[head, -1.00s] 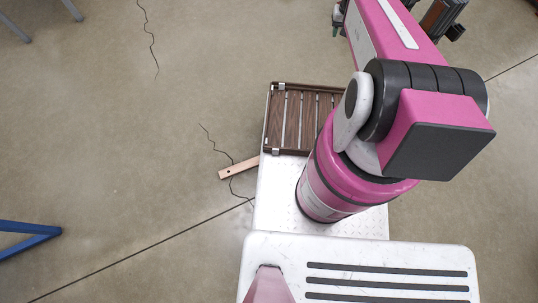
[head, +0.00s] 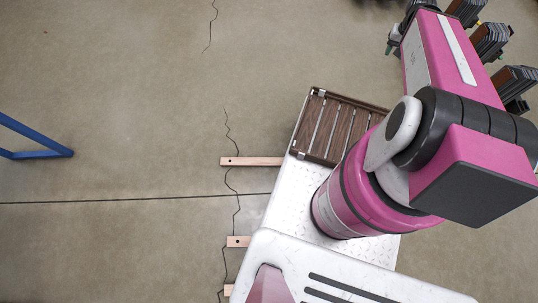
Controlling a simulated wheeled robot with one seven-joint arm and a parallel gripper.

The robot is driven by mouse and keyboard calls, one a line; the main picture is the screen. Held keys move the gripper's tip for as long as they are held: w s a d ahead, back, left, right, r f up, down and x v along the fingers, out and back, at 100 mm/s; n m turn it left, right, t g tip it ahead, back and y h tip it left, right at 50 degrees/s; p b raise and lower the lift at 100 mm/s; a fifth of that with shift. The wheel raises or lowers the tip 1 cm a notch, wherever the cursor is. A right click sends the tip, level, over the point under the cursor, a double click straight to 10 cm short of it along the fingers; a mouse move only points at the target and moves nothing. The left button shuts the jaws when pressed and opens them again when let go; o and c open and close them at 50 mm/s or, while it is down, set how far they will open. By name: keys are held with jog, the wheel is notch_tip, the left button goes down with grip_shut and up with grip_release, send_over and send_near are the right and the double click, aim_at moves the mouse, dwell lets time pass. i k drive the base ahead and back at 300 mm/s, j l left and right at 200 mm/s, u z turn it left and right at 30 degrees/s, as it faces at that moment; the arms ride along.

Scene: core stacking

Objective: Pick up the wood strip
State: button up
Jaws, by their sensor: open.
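A pale wood strip (head: 250,161) lies on the floor left of my base, with a dark hole near its left end. Its right end meets the slatted tray's edge in the picture. A second similar strip (head: 238,241) and a third (head: 229,290) show lower down, partly hidden by my body. My gripper (head: 393,42) is at the top right, mostly hidden behind my pink arm; only a dark part and a green-tipped part show. It is far from the strips, and nothing is seen held in it.
A brown slatted tray (head: 340,128) sits at the front of my base. Several stacks of dark plates (head: 490,40) stand at the right. A blue metal leg (head: 40,154) is at the left. Cracks and a joint line mark the floor (head: 120,100), which is mostly clear.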

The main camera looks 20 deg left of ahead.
aim_at(225, 160)
jog(key=i+l+u, duration=0.15)
jog(key=u, duration=0.2)
jog(key=i+l+u, duration=0.1)
jog(key=l+u, duration=0.75)
jog(key=k+l+u, duration=0.2)
jog(key=l, duration=0.2)
jog(key=l+u, duration=0.2)
jog(key=l, duration=0.15)
jog(key=k+l+u, duration=0.15)
jog(key=u, duration=0.2)
jog(key=k+u, duration=0.15)
jog(key=u, duration=0.2)
jog(key=k+l+u, duration=0.1)
jog(key=u, duration=0.25)
